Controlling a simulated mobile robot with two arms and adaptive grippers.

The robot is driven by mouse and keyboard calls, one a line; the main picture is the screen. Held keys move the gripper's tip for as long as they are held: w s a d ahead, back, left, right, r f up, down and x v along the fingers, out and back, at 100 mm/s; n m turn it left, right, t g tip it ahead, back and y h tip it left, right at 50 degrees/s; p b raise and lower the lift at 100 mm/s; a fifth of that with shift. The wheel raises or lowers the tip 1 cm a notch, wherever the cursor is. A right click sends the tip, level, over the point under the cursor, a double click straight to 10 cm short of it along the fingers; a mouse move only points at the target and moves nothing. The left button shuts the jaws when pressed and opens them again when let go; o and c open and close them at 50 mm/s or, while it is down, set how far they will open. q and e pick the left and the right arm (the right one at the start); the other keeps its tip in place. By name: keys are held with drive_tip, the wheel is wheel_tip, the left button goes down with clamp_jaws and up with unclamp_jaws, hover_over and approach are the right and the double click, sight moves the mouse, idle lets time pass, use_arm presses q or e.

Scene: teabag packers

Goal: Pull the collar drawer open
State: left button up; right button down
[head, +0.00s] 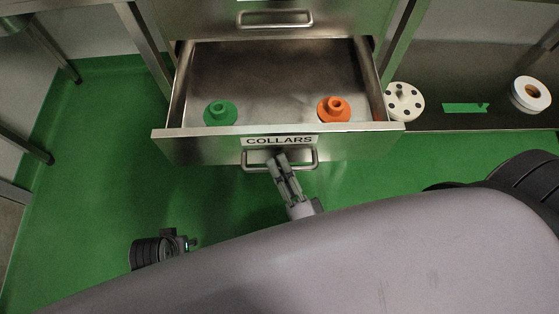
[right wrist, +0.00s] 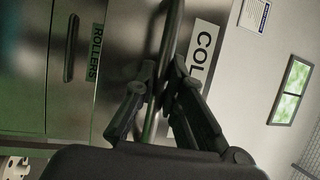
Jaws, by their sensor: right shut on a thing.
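The collar drawer (head: 200,148) is a metal drawer labelled COLLARS, and it stands well out of its cabinet. A green collar (head: 220,112) lies inside at the left and an orange collar (head: 334,109) at the right. My right gripper (head: 278,160) is shut on the drawer's bar handle (head: 306,164) at the front. In the right wrist view, the handle bar (right wrist: 168,45) runs between the fingers of my right gripper (right wrist: 161,78). A dark part of my left arm shows at the lower left of the head view, and its fingers cannot be made out.
Another closed drawer with a handle (head: 275,18) is above. A shelf at the right holds a white disc with holes (head: 404,102), a green piece (head: 465,107) and a white roll (head: 530,94). A drawer labelled ROLLERS (right wrist: 95,52) shows in the wrist view. Green floor (head: 95,150) is clear at left.

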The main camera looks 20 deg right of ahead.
drive_tip(key=shift+f, duration=0.1)
drive_tip(key=c, duration=1.7)
unclamp_jaws()
drive_tip(key=shift+o, duration=0.2)
drive_tip(key=shift+s, duration=0.1)
drive_tip(key=v, duration=1.2)
